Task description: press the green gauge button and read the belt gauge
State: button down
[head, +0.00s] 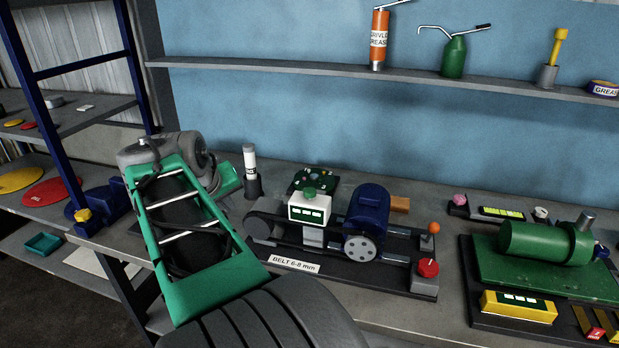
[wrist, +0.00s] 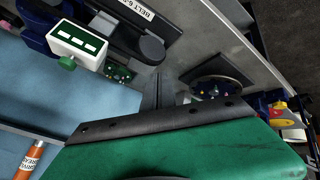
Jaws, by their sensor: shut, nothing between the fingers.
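The belt gauge (head: 310,209) is a small cream box with a green display showing several light bars; no number is legible. It stands over the belt drive in the head view and also shows upside down in the wrist view (wrist: 78,45). The green gauge button (head: 309,191) is a round knob on its top, also seen in the wrist view (wrist: 67,63). Nothing touches it. My gripper (wrist: 160,92) is shut and empty, apart from the gauge. In the head view my gripper is largely hidden behind my arm, left of the gauge.
A white-topped tube (head: 250,160) stands in a dark holder left of the gauge. A blue motor (head: 369,202) is close on its right, with a red button (head: 428,268) and an orange-knobbed lever (head: 434,229) further right. A shelf (head: 330,70) runs above the bench.

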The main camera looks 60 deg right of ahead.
jog(key=s+d+r+m+g+h+p, duration=0.2)
jog(key=s+d+r, duration=0.45)
jog(key=d, duration=0.25)
notch_tip(320, 180, up, 4)
jog(key=r+m+g+p, duration=0.1)
jog(key=m+g, duration=0.1)
send_over(308, 192)
jog(key=shift+f, duration=0.3)
jog(key=shift+f, duration=0.1)
notch_tip(308, 192, down, 8)
jog(key=b, duration=0.7)
jog(key=shift+b, duration=0.4)
jog(key=shift+f, duration=0.3)
jog(key=shift+f+b, duration=0.3)
jog(key=shift+f, duration=0.1)
